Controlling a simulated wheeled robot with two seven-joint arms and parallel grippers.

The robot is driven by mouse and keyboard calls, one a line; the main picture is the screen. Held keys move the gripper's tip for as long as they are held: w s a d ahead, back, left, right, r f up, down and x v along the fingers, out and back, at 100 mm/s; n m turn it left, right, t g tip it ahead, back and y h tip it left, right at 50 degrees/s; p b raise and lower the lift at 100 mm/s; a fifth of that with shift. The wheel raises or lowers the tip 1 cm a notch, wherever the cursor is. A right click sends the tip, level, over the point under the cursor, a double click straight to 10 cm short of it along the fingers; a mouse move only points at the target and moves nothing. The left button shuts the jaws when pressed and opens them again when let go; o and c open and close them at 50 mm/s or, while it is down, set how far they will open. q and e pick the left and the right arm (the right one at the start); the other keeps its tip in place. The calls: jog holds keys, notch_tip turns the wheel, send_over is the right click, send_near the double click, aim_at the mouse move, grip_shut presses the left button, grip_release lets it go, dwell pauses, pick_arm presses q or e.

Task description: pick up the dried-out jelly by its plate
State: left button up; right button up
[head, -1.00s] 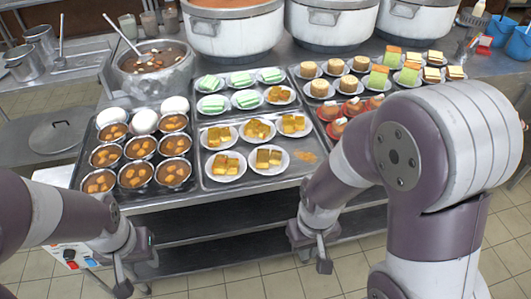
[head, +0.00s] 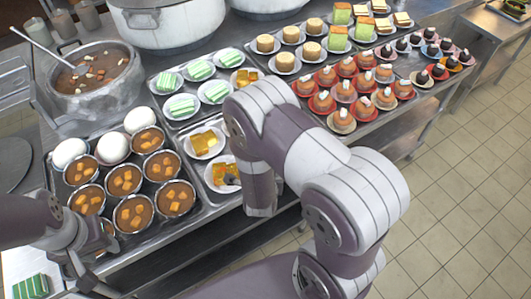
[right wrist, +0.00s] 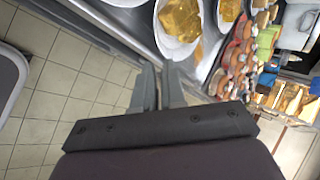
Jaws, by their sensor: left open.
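Plates of amber jelly (head: 205,140) stand in a metal tray, partly hidden by my right arm in the head view. I cannot tell which jelly is dried out. The right wrist view shows a white plate (right wrist: 172,46) with wrinkled-looking yellow jelly (right wrist: 181,18) just beyond my right fingertips. My right gripper (right wrist: 160,68) appears open with a narrow gap, close to that plate's rim; contact is unclear. In the head view a grey fingertip shows beside the nearer jelly plate. My left gripper (head: 98,275) is open and empty at the lower left, in front of the counter.
Left of the jelly are several brown dessert bowls (head: 130,178) and white domes (head: 69,152). Green-striped sweets (head: 200,69) lie behind. A stockpot (head: 95,85) stands at the back left.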

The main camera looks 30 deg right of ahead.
jog(key=w+f, duration=0.1)
jog(key=w, duration=0.1)
jog(key=w+d+f, duration=0.1)
jog(key=w+f, duration=0.1)
jog(key=shift+f, duration=0.3)
jog(key=x, duration=0.4)
jog(key=shift+s+d+f+p, duration=0.15)
jog(key=shift+d+f+p, duration=0.15)
jog(key=shift+p, duration=0.1)
jog(key=shift+w+f, duration=0.2)
jog(key=shift+w, duration=0.05)
jog(key=shift+r, duration=0.1)
grip_shut()
pick_arm(q)
jog(key=shift+w+a+r, duration=0.2)
jog(key=shift+w+a, duration=0.1)
jog(key=shift+w, duration=0.1)
jog(key=shift+w, duration=0.1)
pick_arm(e)
jog(key=shift+r, duration=0.1)
